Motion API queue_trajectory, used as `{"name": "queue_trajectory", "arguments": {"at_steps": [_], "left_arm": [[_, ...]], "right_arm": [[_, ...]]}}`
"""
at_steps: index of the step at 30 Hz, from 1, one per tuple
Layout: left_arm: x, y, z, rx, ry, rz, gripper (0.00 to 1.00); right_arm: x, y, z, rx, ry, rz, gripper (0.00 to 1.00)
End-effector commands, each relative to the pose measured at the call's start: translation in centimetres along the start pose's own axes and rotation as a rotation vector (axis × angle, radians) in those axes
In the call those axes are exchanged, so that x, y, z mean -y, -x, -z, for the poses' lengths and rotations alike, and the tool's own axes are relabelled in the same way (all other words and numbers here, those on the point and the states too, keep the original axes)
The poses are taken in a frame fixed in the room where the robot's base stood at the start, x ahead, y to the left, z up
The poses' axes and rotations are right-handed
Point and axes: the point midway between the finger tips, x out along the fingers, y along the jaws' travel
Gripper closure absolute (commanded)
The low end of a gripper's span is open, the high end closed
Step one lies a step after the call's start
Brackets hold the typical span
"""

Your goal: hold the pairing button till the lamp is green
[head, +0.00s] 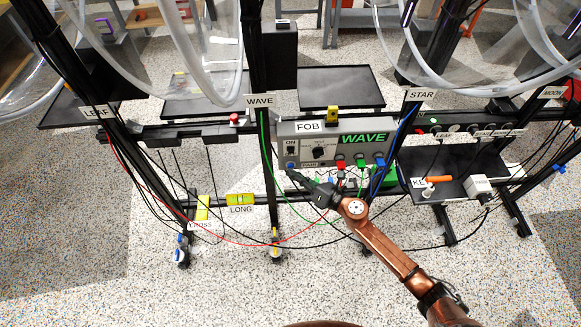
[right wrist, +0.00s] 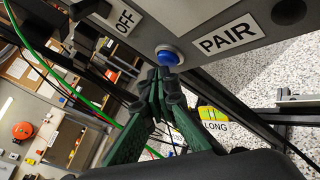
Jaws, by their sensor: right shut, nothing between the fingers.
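The grey control box (head: 297,136) hangs on the middle stand and bears the words FOB and WAVE. The blue pairing button (right wrist: 167,58) sits in a pale ring beside the PAIR label (right wrist: 226,38). In the head view the button (head: 291,165) is at the box's lower left. My right gripper (right wrist: 165,78) is shut and empty. Its fingertips are right at the button's face; I cannot tell whether they press it in. In the head view the right gripper (head: 292,173) reaches up from the lower right. I cannot make out a lit pairing lamp. My left gripper is not in view.
Red, green and blue plugs with cables hang under the box's right side. Loose cables cross below it. A black shelf (head: 462,160) with an orange-handled key (head: 436,180) is at the right. Yellow level LONG (head: 240,199) lies on the lower rail. Speckled floor is open in front.

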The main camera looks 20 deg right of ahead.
Motion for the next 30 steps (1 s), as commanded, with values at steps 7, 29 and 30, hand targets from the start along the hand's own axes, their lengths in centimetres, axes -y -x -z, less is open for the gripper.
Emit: {"name": "queue_trajectory", "arguments": {"at_steps": [7, 29, 30], "left_arm": [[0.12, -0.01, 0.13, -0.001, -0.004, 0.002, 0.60], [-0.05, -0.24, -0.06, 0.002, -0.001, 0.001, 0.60], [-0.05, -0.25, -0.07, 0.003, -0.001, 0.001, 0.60]], "right_arm": [[0.00, -0.02, -0.03, 0.000, 0.000, 0.000, 1.00], [0.40, -0.60, -0.44, 0.000, 0.001, 0.000, 1.00], [0.42, -0.63, -0.47, 0.000, 0.001, 0.000, 1.00]]}}
